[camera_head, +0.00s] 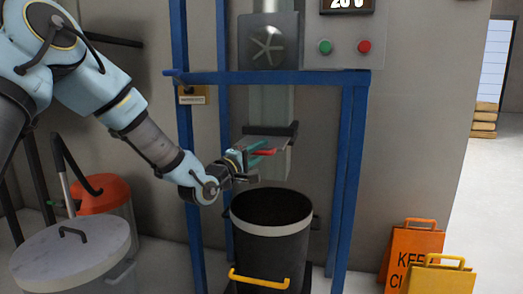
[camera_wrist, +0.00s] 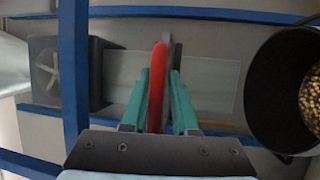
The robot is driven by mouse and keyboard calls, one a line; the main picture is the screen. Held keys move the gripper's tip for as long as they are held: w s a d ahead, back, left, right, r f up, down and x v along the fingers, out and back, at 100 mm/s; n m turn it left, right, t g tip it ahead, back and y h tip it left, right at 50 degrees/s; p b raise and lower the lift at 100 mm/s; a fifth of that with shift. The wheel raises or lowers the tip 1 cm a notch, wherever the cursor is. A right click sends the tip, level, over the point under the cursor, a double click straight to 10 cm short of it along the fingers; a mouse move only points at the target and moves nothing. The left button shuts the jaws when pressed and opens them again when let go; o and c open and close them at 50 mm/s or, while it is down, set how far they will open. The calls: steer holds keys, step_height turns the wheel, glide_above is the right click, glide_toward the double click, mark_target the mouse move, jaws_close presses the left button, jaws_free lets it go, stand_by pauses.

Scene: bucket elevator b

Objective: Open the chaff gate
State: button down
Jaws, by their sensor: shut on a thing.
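The chaff gate is at the lower end of the metal chute, where a flat grey plate (camera_head: 272,144) sticks out towards me, with a dark bar at its back edge. A red handle (camera_head: 265,152) is at this spout. In the wrist view, the red handle (camera_wrist: 157,88) runs between the two teal fingers. My gripper (camera_head: 258,158) is shut on the handle, and it also shows in the wrist view (camera_wrist: 158,98). The fingers hide part of the handle, and I cannot tell how far the gate stands open.
A black bucket (camera_head: 271,214) with a yellow handle stands below the spout; grain-like bits (camera_wrist: 311,95) lie in it. Blue frame posts (camera_head: 348,180) stand on both sides. A lidded grey bin (camera_head: 70,255) is at left. Orange and yellow signs (camera_head: 411,248) stand at right.

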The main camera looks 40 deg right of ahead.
steer(key=c, duration=1)
jaws_free()
steer(key=shift+r, duration=0.65)
steer(key=shift+o, duration=0.8)
steer(key=shift+f, duration=0.2)
steer(key=shift+f, duration=0.15)
steer(key=v, duration=1)
steer(key=shift+a+f, duration=0.15)
steer(key=shift+a, duration=0.25)
